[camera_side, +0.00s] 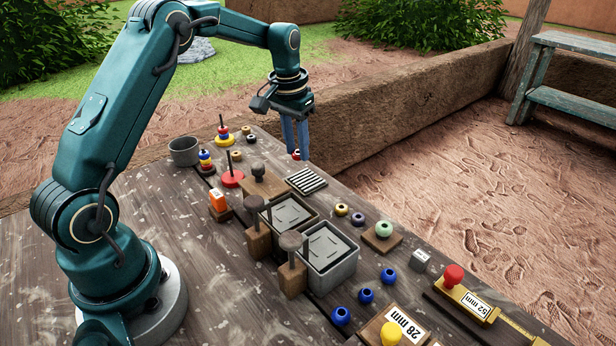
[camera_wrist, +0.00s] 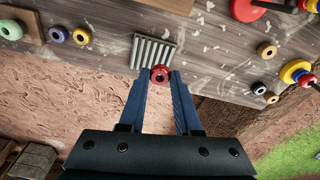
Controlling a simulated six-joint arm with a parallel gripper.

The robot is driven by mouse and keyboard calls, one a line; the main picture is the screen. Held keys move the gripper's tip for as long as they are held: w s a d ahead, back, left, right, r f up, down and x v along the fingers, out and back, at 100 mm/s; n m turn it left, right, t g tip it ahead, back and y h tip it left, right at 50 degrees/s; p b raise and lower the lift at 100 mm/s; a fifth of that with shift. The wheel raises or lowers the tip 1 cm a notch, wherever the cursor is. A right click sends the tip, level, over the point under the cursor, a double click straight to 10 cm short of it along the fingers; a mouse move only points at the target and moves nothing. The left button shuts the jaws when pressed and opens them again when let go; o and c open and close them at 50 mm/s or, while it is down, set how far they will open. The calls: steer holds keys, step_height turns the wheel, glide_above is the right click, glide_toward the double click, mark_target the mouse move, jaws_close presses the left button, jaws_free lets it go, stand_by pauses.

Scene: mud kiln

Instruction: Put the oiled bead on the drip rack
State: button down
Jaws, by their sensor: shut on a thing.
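My gripper (camera_side: 296,152) is shut on a red bead (camera_side: 297,155). In the wrist view the red bead (camera_wrist: 159,74) sits between the tips of the two blue fingers (camera_wrist: 160,80). The drip rack, a small plate of light and dark bars (camera_side: 306,180), lies on the table just in front of the bead in the side view. In the wrist view the rack (camera_wrist: 153,52) is right beyond the bead. The bead appears held above the table near the rack's far edge; the exact height is hard to tell.
Two grey trays (camera_side: 346,262) with wooden-handled stands are nearer the camera. Loose blue beads (camera_side: 366,295) and a green bead on a wooden block (camera_side: 384,230) lie to the right. Ring stacks on pegs (camera_side: 206,160) stand at left. A mud wall (camera_side: 400,110) runs behind the table.

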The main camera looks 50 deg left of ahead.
mark_target(307, 179)
steer(key=shift+w+d+f, duration=0.5)
steer(key=shift+w+d, duration=0.05)
steer(key=shift+d, duration=0.05)
steer(key=shift+f, duration=2.05)
steer(key=shift+f, duration=0.15)
steer(key=c, duration=0.6)
jaws_free()
